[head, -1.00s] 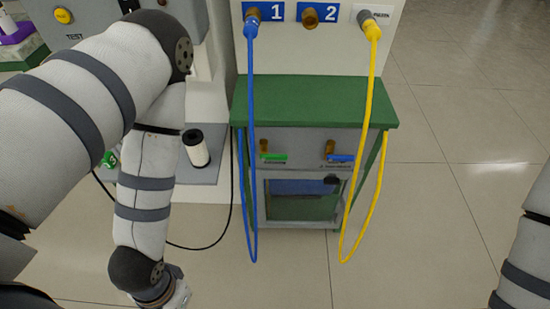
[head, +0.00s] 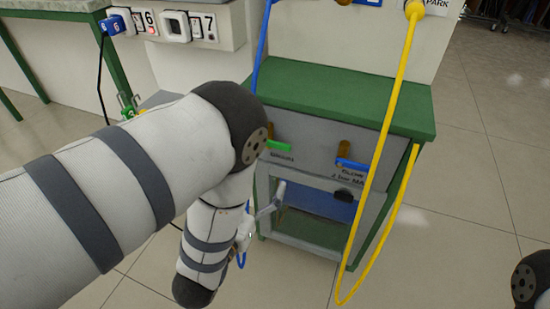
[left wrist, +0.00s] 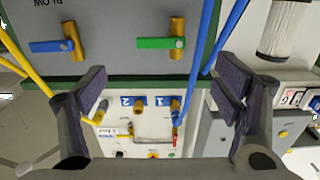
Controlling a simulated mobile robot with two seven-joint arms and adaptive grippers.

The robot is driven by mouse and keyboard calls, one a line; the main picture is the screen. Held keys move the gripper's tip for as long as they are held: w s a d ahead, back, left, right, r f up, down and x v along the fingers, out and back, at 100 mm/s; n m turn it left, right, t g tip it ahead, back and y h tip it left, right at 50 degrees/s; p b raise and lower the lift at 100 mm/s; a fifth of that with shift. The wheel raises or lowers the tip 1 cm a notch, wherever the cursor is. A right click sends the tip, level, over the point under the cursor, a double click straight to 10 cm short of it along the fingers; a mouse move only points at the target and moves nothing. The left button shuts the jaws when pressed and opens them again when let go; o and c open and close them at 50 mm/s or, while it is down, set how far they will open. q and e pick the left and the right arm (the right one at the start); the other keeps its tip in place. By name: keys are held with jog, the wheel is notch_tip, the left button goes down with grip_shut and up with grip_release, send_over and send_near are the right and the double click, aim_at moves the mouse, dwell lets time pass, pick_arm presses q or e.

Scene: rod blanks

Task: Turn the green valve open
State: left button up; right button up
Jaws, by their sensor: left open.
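The green valve handle (head: 279,146) is on the left of the grey cabinet front, beside its brass body (head: 268,131). In the left wrist view the green handle (left wrist: 158,43) lies level, pointing left from the brass body (left wrist: 178,33). My left gripper (head: 273,204) is below the green valve, in front of the cabinet's lower opening. In the left wrist view its two dark fingers (left wrist: 163,84) are wide apart with nothing between them. The green handle is beyond the fingertips, apart from them. My right gripper is out of view.
A similar valve with a blue handle (head: 352,164) is to the right. A yellow hose (head: 385,140) hangs in front of the cabinet's right side. A blue hose (head: 262,45) runs down by its left side. The green cabinet top (head: 330,92) overhangs the valves.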

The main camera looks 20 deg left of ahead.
pick_arm(q)
jog(key=w+b, duration=0.2)
jog(key=w, duration=1)
jog(key=shift+w+d+r+b, duration=0.1)
jog(key=shift+w+b, duration=0.05)
jog(key=shift+b, duration=0.25)
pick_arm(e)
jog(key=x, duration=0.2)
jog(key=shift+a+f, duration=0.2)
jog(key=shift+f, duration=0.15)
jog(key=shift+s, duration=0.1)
pick_arm(q)
jog(key=c, duration=1.2)
